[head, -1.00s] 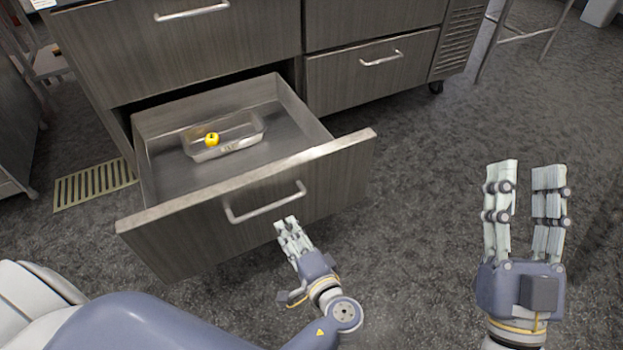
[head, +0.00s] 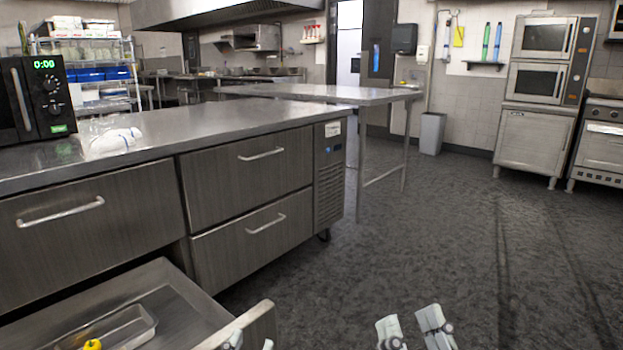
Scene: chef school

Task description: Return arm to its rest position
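My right gripper (head: 412,326) shows at the bottom edge of the head view, right of centre. Its two fingers are apart with nothing between them, and it is over bare floor. Of my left gripper (head: 252,344) only the fingertips show at the bottom edge, close to the front of the open drawer (head: 180,290). Its tips stand apart and I see nothing between them. The rest of both arms is out of the picture.
The open drawer at lower left holds a metal tray (head: 140,328) with a yellow fruit (head: 92,344). Floor to the right is clear, with ovens (head: 540,85) beyond.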

